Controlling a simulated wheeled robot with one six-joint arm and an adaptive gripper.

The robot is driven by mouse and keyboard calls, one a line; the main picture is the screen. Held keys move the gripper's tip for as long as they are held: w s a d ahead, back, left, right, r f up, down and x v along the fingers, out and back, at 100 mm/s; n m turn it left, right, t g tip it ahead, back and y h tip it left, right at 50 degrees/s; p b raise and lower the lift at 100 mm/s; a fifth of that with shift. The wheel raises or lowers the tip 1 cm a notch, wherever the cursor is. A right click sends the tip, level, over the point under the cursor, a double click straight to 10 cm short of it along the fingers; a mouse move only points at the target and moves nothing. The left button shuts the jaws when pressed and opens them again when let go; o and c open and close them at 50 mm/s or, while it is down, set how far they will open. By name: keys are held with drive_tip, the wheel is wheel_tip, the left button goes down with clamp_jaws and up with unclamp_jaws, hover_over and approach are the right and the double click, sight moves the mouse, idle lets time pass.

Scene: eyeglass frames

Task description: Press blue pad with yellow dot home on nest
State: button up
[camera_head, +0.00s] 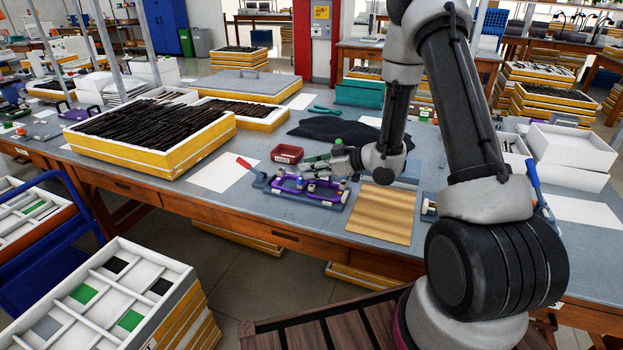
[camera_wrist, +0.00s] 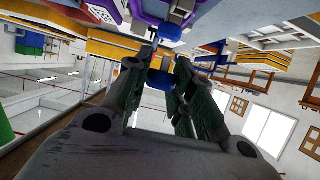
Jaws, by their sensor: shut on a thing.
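My gripper (camera_wrist: 158,62) reaches in from the right over the workbench and is shut on a small blue pad (camera_wrist: 158,79), which shows between the fingers in the wrist view. A purple eyeglass frame (camera_head: 322,202) lies in a fixture near the bench's front edge, just left of and below my gripper (camera_head: 313,166) in the head view. A second blue piece (camera_wrist: 167,33) shows beyond the fingertips, by the purple frame (camera_wrist: 150,10). I cannot tell whether the held pad touches the nest.
A red bin (camera_head: 287,153) stands behind the fixture. A wooden board (camera_head: 376,214) lies to its right and a white sheet (camera_head: 222,171) to its left. A red-handled tool (camera_head: 250,170) sits close by. A large tray of dark frames (camera_head: 150,125) fills the bench's left.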

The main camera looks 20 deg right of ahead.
sight(303, 182)
wheel_tip(303, 182, up, 5)
drive_tip(key=shift+r, duration=0.1)
idle(0.3)
wheel_tip(303, 182, down, 10)
drive_tip(key=shift+r, duration=0.15)
idle(0.3)
drive_tip(key=shift+f, duration=0.2)
drive_tip(key=o, duration=0.7)
